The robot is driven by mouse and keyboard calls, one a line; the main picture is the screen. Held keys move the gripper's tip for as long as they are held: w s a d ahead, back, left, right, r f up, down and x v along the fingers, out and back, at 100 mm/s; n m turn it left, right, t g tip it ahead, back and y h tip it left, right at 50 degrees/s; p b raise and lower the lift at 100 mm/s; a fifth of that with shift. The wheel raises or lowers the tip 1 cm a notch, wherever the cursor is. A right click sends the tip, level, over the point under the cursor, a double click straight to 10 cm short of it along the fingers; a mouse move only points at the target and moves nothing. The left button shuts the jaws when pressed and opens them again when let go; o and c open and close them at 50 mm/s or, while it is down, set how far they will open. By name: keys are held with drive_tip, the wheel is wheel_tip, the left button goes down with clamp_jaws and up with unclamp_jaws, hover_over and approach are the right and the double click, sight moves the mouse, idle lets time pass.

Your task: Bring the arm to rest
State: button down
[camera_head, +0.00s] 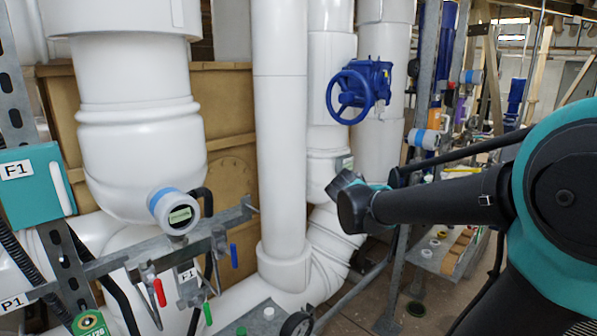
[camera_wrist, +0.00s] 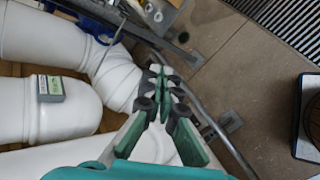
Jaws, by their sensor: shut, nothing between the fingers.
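My arm (camera_head: 440,203) reaches in from the right edge in the head view, with a dark tube-like link and a teal joint. Its far end lies in front of the white pipes, below the blue handwheel. The gripper's fingers cannot be made out there. In the wrist view my gripper (camera_wrist: 164,82) shows from behind, with green and dark fingers close together at the tips. It is shut and empty. Below and around it are white pipes and the floor.
At left are a gauge (camera_head: 179,215), small red, green and blue levers, and a teal box (camera_head: 35,185). A metal rail (camera_head: 100,265) crosses there. Brown floor (camera_wrist: 235,70) is open at right in the wrist view.

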drive_tip(key=s+a+f+m+g+y, duration=0.1)
drive_tip(key=s+a+f+m+y, duration=0.1)
drive_tip(key=s+f+m, duration=0.5)
drive_tip(key=s+a+f+m+g+y, duration=0.2)
drive_tip(key=s+f+m+y, duration=0.3)
drive_tip(key=s+f, duration=0.6)
drive_tip(key=shift+s+a+f+m, duration=0.45)
drive_tip(key=shift+f+m, duration=0.25)
drive_tip(key=shift+m, duration=0.3)
